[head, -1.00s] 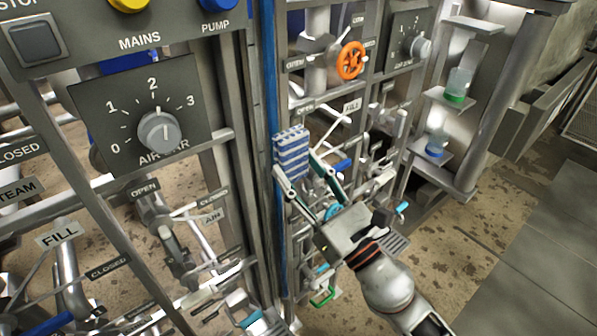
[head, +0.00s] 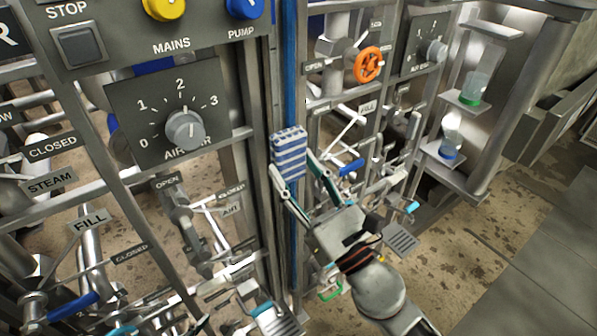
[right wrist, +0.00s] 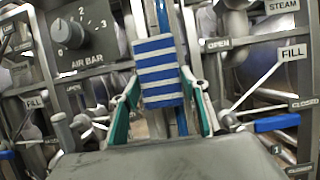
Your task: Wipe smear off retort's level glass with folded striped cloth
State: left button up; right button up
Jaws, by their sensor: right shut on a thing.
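The folded cloth (head: 289,153), blue and white striped, is held upright between the fingertips of my right gripper (head: 300,180). The gripper is shut on its lower part. The right wrist view also shows the cloth (right wrist: 160,70) between the two teal-padded fingers (right wrist: 160,105). The level glass (head: 290,85) appears as a tall blue upright strip; the cloth covers part of it. I cannot tell whether they touch. No smear can be made out.
The AIR BAR dial panel (head: 169,112) stands left of the cloth. An orange handwheel (head: 368,64) is at upper right. Shelves at right hold a green-based cup (head: 474,88) and a blue-based one (head: 450,138). Pipes and valve levers crowd below; open floor lies at right.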

jog(key=shift+r+p, duration=0.35)
jog(key=shift+r, duration=0.35)
jog(key=shift+w+d+f, duration=0.15)
jog(key=shift+w+d, duration=0.05)
jog(key=shift+d, duration=0.05)
jog(key=shift+w+d, duration=0.2)
jog(key=shift+d, duration=0.05)
jog(key=shift+w+d, duration=0.25)
jog(key=shift+d, duration=0.1)
jog(key=shift+s+a, duration=0.45)
jog(key=shift+a, duration=0.1)
jog(key=shift+s+a, duration=0.2)
jog(key=shift+a, duration=0.05)
pick_arm(q)
jog(key=shift+s+r, duration=0.2)
jog(key=shift+r, duration=0.2)
